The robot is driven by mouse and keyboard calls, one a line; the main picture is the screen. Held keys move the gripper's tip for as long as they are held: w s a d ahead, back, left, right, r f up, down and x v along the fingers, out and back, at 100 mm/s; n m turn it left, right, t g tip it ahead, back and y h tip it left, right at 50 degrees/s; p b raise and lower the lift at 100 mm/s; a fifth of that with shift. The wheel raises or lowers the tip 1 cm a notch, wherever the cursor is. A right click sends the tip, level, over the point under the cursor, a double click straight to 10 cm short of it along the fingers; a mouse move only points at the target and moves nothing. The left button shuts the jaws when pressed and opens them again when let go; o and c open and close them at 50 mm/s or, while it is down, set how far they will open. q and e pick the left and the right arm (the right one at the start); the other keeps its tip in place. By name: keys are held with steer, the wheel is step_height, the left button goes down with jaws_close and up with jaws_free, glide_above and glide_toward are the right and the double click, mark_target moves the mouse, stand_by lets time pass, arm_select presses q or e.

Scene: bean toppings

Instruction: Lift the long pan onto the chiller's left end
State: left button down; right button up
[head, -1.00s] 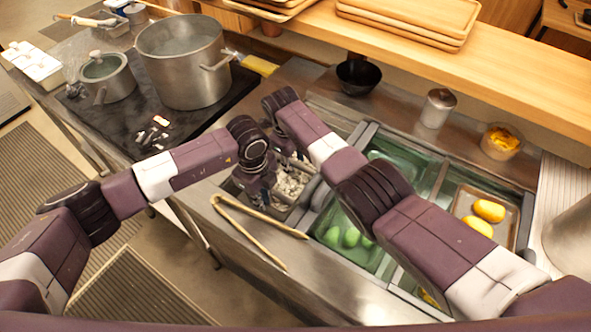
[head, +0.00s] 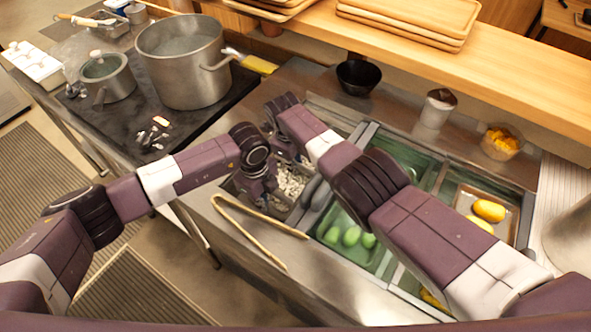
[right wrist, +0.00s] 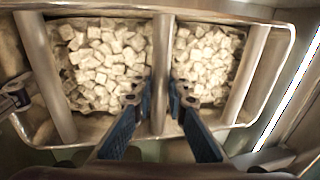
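The long pan (right wrist: 45,140) is a shallow metal tray filled with pale cubes, with bars across its top. In the head view the pan (head: 286,206) lies at the chiller's (head: 378,131) left end, largely hidden by my grippers and arms. My right gripper (right wrist: 161,92) has one blue finger on each side of the middle bar; whether they pinch it is unclear. In the head view my right gripper (head: 285,145) is over the pan's far part. My left gripper (head: 262,196) is at the pan's near left side, its fingers unclear; part of it shows in the right wrist view (right wrist: 15,98).
Wooden tongs (head: 258,222) lie on the counter in front of the pan. Green and yellow items (head: 488,210) sit in the chiller's other wells. A large pot (head: 182,65) stands on the black stove at left. A wooden shelf (head: 440,65) runs behind.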

jaws_close()
arm_select(q)
steer(key=shift+w+r, duration=0.1)
steer(key=shift+r, duration=0.1)
arm_select(e)
steer(key=shift+w+r, duration=0.1)
steer(key=shift+r, duration=0.05)
arm_select(q)
steer(key=shift+r, duration=0.1)
arm_select(e)
steer(key=shift+r, duration=0.1)
